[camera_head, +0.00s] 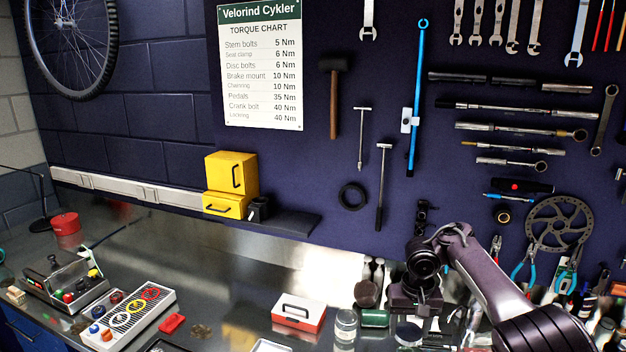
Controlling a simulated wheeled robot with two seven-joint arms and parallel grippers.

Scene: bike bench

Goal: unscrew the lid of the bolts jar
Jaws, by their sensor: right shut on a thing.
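My right gripper (411,312) comes in from the right and points down over the bench. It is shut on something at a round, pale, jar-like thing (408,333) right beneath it. This looks like the lid of the bolts jar, but the gripper hides the contact and I cannot read a label. Another glass jar (346,326) with a pale lid stands upright just to the left, apart from the gripper. My left gripper is not in view.
A red and white case (298,312) stands left of the jars. A green box (375,318) and dark bottles crowd close to the gripper. A control box with coloured knobs (128,318) stands farther left. The bench's back middle is clear.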

